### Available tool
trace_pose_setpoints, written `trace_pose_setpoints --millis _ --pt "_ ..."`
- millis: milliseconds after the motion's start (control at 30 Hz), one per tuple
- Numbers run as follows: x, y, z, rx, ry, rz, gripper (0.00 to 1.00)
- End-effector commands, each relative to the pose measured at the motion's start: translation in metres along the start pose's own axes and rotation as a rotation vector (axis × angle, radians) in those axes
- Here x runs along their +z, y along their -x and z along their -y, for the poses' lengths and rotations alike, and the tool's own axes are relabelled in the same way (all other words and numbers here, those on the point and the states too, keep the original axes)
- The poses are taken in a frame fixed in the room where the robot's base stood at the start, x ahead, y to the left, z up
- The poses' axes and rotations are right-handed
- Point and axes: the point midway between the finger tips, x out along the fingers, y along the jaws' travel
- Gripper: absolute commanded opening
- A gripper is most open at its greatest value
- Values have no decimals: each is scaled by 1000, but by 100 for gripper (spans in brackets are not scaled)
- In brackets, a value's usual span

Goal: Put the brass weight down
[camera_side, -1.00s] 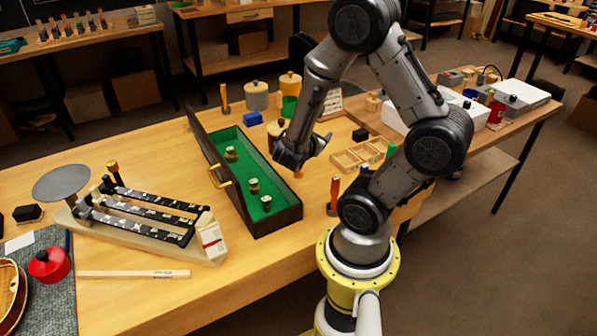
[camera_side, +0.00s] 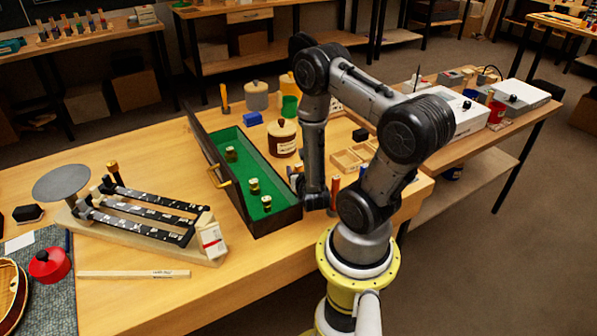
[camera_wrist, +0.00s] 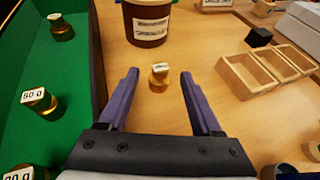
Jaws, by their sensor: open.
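A small brass weight (camera_wrist: 159,79) with a pale label on top stands upright on the bare wooden table. In the wrist view it appears between and just ahead of my gripper's (camera_wrist: 159,74) two fingertips, with wood visible on both sides of it. The jaws are spread and hold nothing. In the side view my gripper (camera_side: 316,203) is low over the table, beside the right end of the green-lined case (camera_side: 240,175). A small brass-coloured shape (camera_side: 297,171) by the case, partly obscured, looks like the same weight.
Three labelled weights stand in the case, one marked 50 g (camera_wrist: 40,100). A dark red-brown jar (camera_wrist: 148,22) stands beyond the loose weight. A wooden divided tray (camera_wrist: 250,74) and a black block (camera_wrist: 259,37) are to the right. A balance (camera_side: 140,210) is at the left.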

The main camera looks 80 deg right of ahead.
Motion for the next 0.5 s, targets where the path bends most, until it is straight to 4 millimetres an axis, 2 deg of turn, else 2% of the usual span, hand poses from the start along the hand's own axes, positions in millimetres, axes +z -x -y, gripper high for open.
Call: trace_pose_setpoints --millis 300,500 --pt "0 -39 1 -4 -2 0 66" --pt "0 -46 1 -1 -1 1 66"
